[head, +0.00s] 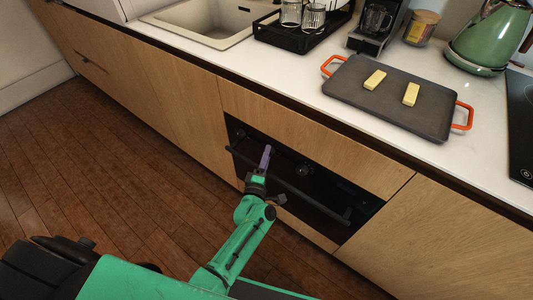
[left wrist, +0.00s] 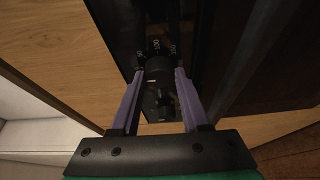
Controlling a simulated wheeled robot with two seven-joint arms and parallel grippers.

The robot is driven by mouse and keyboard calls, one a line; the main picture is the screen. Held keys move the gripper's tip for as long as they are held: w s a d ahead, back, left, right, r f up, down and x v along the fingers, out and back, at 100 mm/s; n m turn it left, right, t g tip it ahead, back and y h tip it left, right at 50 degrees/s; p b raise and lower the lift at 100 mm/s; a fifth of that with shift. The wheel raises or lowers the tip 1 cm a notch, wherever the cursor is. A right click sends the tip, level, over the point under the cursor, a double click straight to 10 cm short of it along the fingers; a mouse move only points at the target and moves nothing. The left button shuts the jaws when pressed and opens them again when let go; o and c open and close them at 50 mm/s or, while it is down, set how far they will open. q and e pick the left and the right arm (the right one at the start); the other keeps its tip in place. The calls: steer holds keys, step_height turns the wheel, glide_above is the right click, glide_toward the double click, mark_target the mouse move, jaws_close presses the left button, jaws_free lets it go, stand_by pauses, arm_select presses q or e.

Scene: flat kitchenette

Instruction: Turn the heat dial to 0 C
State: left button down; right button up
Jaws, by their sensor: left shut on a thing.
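The black oven (head: 330,190) is set into the wooden cabinet front, below the counter. My left gripper (head: 266,156) reaches its control panel with purple fingers. In the left wrist view, my left gripper (left wrist: 160,74) is shut on the round black heat dial (left wrist: 157,66), one finger on each side. White scale numbers show around the dial, one looking like 100. The exact setting cannot be read. In the head view the gripper hides the dial. My right gripper is not in view.
Another dark knob (head: 304,169) sits right of my gripper on the panel. The oven's bar handle (head: 325,204) runs just below. A grey tray (head: 390,110) with two yellow blocks (head: 411,94) lies on the counter. The wooden floor (head: 110,165) at left is clear.

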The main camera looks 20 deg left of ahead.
arm_select(q)
steer(key=shift+n, duration=0.3)
steer(key=shift+c, duration=2)
jaws_free()
steer(key=s, duration=1.4)
steer(key=shift+s+d+p, duration=0.15)
steer(key=shift+s+p, duration=0.15)
steer(key=shift+p, duration=0.1)
